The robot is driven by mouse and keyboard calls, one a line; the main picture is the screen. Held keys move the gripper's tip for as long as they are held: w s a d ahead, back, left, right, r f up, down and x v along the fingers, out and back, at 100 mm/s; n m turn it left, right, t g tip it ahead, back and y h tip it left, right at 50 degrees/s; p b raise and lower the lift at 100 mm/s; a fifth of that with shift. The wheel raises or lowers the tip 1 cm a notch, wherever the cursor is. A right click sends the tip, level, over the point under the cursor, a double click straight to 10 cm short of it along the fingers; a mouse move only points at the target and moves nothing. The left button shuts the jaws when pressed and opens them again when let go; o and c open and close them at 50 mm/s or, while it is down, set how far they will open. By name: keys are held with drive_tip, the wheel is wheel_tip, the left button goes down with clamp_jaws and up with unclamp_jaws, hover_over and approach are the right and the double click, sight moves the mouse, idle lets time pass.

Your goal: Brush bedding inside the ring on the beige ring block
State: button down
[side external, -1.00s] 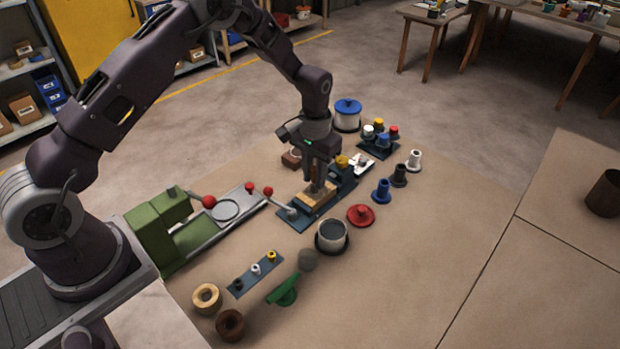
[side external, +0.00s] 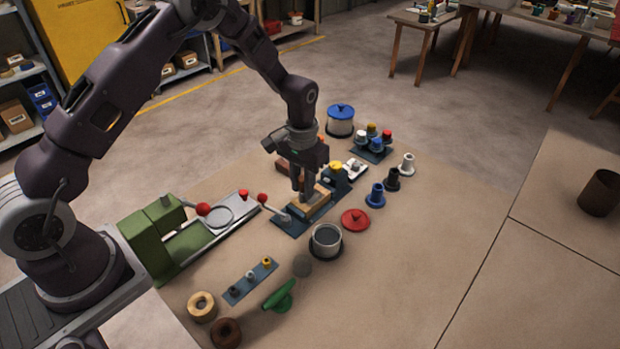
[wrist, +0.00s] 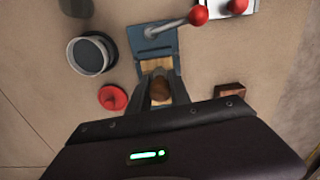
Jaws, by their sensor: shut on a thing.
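My gripper (side external: 303,192) is over the beige block (side external: 315,207), on a dark blue fixture plate (side external: 282,222). In the wrist view the fingers (wrist: 162,98) are shut on a brown, rounded thing (wrist: 160,90), seen end-on, apparently the brush's wooden handle. Its lower end is hidden, so I cannot tell whether it touches the block. The beige block also shows in the wrist view (wrist: 155,66), partly covered by the fingers; its ring is hidden. An open pot (side external: 326,240) with grey contents stands beside the plate; it also shows in the wrist view (wrist: 90,55).
A red knobbed lid (side external: 355,220) lies right of the block. A red-ball lever (side external: 263,198) rises at the plate's left. A green press (side external: 165,232), a blue-lidded pot (side external: 340,120) and several coloured plugs stand around.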

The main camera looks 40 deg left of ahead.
drive_tip(key=shift+s, duration=0.45)
drive_tip(key=shift+r, duration=4.05)
